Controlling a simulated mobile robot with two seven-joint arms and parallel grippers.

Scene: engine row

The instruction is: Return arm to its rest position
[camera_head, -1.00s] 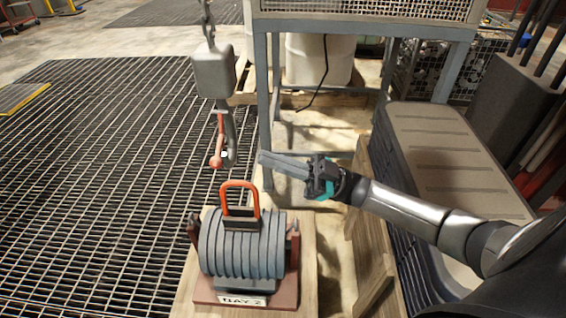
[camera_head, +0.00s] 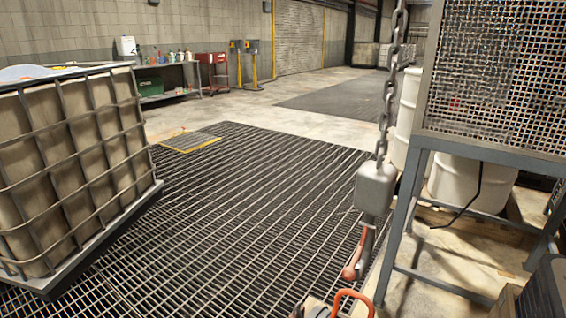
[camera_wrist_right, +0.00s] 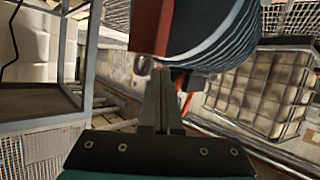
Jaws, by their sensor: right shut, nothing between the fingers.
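My right gripper (camera_wrist_right: 160,85) shows in the right wrist view with its fingers together and nothing between them. Just beyond and above the fingertips in that picture is the ribbed grey engine (camera_wrist_right: 230,40) with its dark red base (camera_wrist_right: 150,25). I cannot tell how large the gap to it is. My right arm does not show in the head view, and neither does my left gripper. The orange handle (camera_head: 350,296) of the engine shows at the bottom edge of the head view, with the rest cut off.
The hoist block (camera_head: 375,190) hangs on its chain (camera_head: 388,90), with the red-latched hook (camera_head: 355,262) just above the handle. A caged tank (camera_head: 70,160) stands at left, a steel frame stand (camera_head: 400,220) at right. The grating floor (camera_head: 250,200) between is clear.

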